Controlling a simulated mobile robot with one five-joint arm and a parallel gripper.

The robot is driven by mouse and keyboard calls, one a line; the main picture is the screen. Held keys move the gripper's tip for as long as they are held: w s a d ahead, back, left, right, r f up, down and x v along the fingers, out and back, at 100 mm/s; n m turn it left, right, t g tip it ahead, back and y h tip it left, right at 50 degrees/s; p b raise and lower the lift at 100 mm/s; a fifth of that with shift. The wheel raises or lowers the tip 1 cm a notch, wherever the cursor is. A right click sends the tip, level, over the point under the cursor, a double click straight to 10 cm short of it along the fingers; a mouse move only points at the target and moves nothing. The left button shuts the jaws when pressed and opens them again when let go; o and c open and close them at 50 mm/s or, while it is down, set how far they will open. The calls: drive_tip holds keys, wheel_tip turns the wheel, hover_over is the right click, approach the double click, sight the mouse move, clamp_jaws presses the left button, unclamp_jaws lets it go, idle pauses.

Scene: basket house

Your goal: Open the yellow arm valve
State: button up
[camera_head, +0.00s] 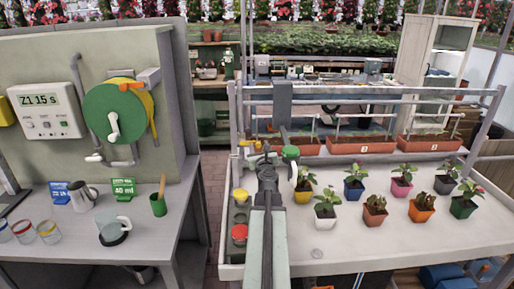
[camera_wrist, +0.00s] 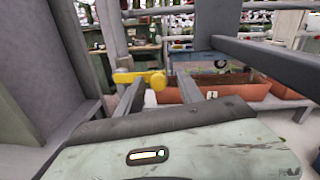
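The yellow arm valve (camera_wrist: 142,78) shows in the wrist view as a short yellow bar with a rounded right end, beside a grey post. In the head view a small yellow-orange part (camera_head: 245,143) sits left of my gripper; I cannot tell whether it is the same valve. My gripper (camera_wrist: 161,88) has its two fingers spread apart with nothing held. The valve's rounded end appears between and beyond the fingertips; contact cannot be told. In the head view my gripper (camera_head: 268,160) is at the left end of the bench, left of a green valve (camera_head: 291,151).
Orange planters (camera_head: 365,144) stand along the back of the bench, under grey rails (camera_head: 350,89). Several small potted plants (camera_head: 375,205) fill the bench. A red knob (camera_head: 239,232) is at its left edge. A green hose reel (camera_head: 115,112) hangs on the left wall.

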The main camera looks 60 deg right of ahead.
drive_tip(key=shift+w, duration=0.15)
clamp_jaws()
